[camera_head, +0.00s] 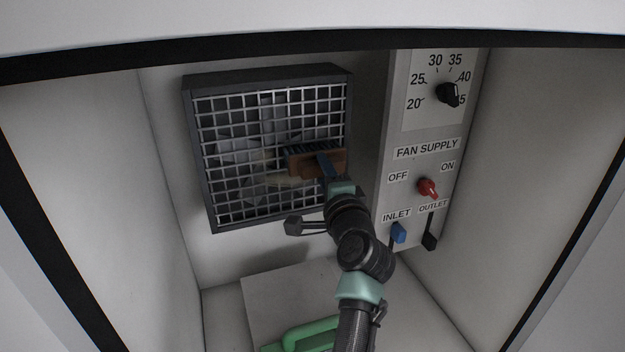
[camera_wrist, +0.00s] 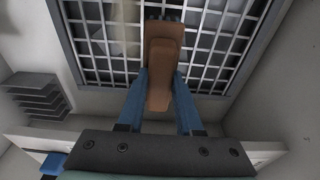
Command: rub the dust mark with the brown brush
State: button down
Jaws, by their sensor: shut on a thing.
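The brown brush (camera_head: 306,162) has dark bristles and is in front of the fan grille (camera_head: 215,180). My gripper (camera_head: 326,168) is shut on it. In the wrist view, the blue fingers of my gripper (camera_wrist: 160,92) hold the brush handle (camera_wrist: 162,60) from both sides, and the bristle end points at the grille. A faint tan dust mark (camera_head: 270,181) shows on the grille, below and left of the brush. In the wrist view the tan mark (camera_wrist: 124,28) is left of the brush. I cannot tell whether the bristles touch the grille.
A control panel (camera_head: 412,170) stands right of the grille, with a black dial (camera_head: 448,95), a red switch (camera_head: 427,188), a blue inlet lever (camera_head: 398,233) and a black outlet lever (camera_head: 430,232). A green handle (camera_head: 308,336) is low in front. White walls enclose both sides.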

jog(key=shift+w+d, duration=0.15)
jog(key=shift+d, duration=0.2)
jog(key=p+v, duration=0.2)
jog(key=v, duration=0.4)
jog(key=shift+d, duration=0.3)
jog(key=shift+w, duration=0.1)
jog(key=p+v, duration=0.1)
jog(key=v, duration=0.2)
jog(key=shift+d, duration=0.15)
jog(key=shift+p, duration=0.3)
dwell(0.3)
